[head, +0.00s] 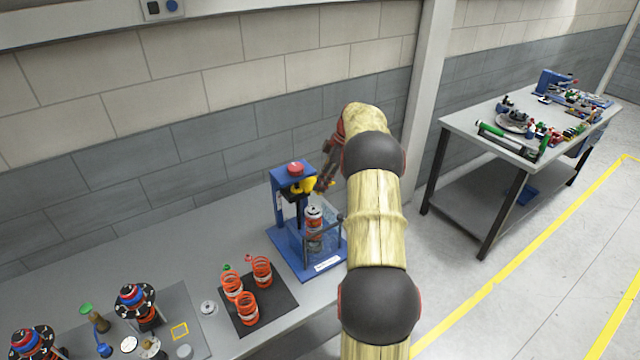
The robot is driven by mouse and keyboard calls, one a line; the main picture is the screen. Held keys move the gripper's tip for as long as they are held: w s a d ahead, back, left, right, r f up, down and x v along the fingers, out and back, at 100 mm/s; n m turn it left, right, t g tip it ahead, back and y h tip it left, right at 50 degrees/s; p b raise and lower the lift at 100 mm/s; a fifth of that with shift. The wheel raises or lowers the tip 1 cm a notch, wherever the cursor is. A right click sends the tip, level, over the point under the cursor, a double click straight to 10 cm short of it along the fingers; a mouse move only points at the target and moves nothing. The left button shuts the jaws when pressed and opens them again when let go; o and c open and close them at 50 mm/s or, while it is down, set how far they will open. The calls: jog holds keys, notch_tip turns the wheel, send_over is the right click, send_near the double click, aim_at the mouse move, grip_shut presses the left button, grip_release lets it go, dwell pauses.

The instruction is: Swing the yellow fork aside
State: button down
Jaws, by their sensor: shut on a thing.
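The yellow fork (304,185) sits on the blue press fixture (282,225), just under its red-knobbed top. My gripper (323,185) is at the fork's right side and appears shut on it; the fingertips are small and partly hidden, so the exact grip is hard to see. Below the fork, a red and silver cylindrical part (313,217) stands upright inside the fixture, behind a clear guard with a grey frame (327,236).
A black mat (275,312) with several orange springs (247,308) lies left of the fixture. Knobbed assemblies (134,300) and small parts stand farther left on the grey bench (180,245). A second cluttered table (470,125) stands at right, beyond open floor.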

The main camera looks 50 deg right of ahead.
jog(key=shift+w+d, duration=0.1)
dwell(0.5)
jog(key=c, duration=1.7)
grip_release()
jog(key=shift+r, duration=0.1)
jog(key=v, duration=1.1)
jog(key=shift+d+r, duration=0.2)
jog(key=shift+r, duration=0.15)
